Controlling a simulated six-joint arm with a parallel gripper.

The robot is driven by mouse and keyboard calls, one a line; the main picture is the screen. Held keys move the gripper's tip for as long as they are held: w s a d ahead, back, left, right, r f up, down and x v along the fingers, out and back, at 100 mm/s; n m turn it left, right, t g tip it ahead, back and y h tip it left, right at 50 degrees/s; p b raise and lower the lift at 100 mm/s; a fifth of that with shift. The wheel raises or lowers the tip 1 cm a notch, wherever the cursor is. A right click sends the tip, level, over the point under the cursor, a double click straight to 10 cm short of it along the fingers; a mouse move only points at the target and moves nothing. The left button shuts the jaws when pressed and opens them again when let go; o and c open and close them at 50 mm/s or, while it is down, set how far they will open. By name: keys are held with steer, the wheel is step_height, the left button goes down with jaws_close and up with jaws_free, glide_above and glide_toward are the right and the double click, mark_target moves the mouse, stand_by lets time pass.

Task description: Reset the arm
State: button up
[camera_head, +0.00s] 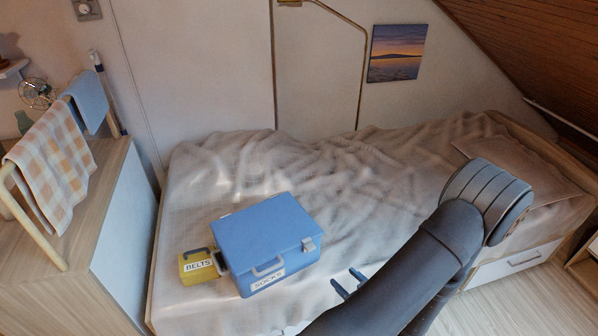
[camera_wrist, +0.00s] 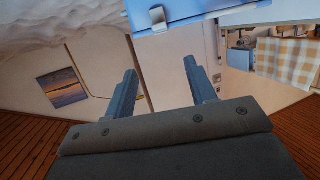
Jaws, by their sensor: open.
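My gripper (camera_head: 349,283) shows only its fingertips in the head view, low over the near side of the bed, right of the blue box; my arm hides the rest. In the wrist view my gripper (camera_wrist: 161,76) is open, with both fingers apart and nothing between them. The blue box labelled SOCKS (camera_head: 262,232) sits shut on the bed. Part of it also shows at the top of the wrist view (camera_wrist: 180,10). A small yellow box labelled BELTS (camera_head: 197,268) stands left of it.
The bed (camera_head: 400,165) has a rumpled beige cover, with free room behind the boxes. A wooden cabinet (camera_head: 125,215) at the left carries a rail with a checked towel (camera_head: 58,170). A sloped wooden ceiling (camera_head: 540,45) comes down at the right. A picture (camera_head: 396,52) hangs on the wall.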

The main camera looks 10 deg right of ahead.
steer(key=x, duration=1.7)
steer(key=shift+w+a+f, duration=0.1)
steer(key=shift+w, duration=0.05)
steer(key=shift+w+a, duration=0.1)
steer(key=t, duration=0.3)
glide_toward(310, 247)
steer(key=s, duration=0.1)
steer(key=d, duration=0.1)
steer(key=s, duration=0.1)
steer(key=shift+s+d+f+y, duration=0.25)
steer(key=shift+s+f+y, duration=0.1)
steer(key=shift+y, duration=0.05)
stand_by(2.6)
steer(key=shift+w, duration=0.15)
stand_by(1.4)
